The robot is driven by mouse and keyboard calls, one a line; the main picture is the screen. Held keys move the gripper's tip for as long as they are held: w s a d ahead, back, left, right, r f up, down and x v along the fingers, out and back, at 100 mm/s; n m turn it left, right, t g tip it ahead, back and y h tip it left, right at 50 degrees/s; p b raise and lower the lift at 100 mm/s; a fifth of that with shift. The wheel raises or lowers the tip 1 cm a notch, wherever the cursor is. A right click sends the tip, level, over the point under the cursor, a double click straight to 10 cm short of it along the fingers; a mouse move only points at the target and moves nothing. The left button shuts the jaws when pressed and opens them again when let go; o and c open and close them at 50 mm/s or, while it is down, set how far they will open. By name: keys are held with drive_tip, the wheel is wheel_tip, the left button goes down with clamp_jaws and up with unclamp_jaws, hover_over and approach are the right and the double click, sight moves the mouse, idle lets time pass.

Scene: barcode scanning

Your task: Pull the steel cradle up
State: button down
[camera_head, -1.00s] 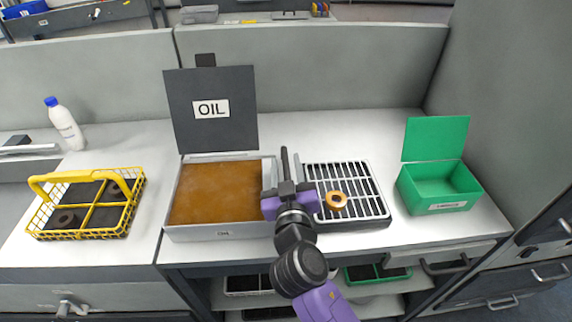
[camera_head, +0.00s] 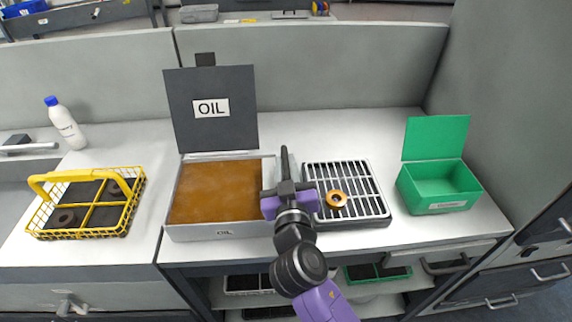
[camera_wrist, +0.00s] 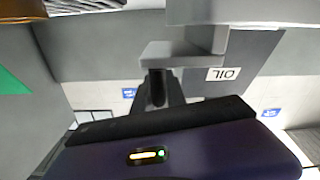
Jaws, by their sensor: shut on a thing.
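My gripper (camera_head: 285,152) reaches over the gap between the oil bath and the slatted rack. In the wrist view its dark fingers (camera_wrist: 158,88) are shut on a flat grey metal piece, which I take to be part of the steel cradle (camera_wrist: 185,50). This piece has a step and joins a larger grey block at the picture's top. In the head view I cannot make out the cradle apart from my gripper and the bath's rim. The oil bath (camera_head: 200,233) is a grey tray of brown liquid, its dark OIL lid (camera_head: 215,130) standing upright behind.
A slatted rack (camera_head: 368,180) bears an orange ring (camera_head: 336,199) close to my gripper's right. A green open box (camera_head: 440,190) stands further right. A yellow wire basket (camera_head: 90,205) and a white bottle (camera_head: 66,128) are left. The worktop behind the rack is clear.

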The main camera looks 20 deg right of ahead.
drive_tip(key=shift+d, duration=0.15)
idle(0.5)
wheel_tip(320, 180, up, 7)
drive_tip(key=shift+f+p, duration=0.15)
drive_tip(key=shift+p, duration=1.1)
drive_tip(key=c, duration=1.4)
unclamp_jaws()
drive_tip(key=shift+f, duration=0.1)
drive_tip(key=shift+s+f, duration=0.1)
drive_tip(key=shift+s+a, duration=0.2)
drive_tip(key=shift+s, duration=0.1)
drive_tip(key=b+v, duration=0.2)
drive_tip(key=v, duration=0.5)
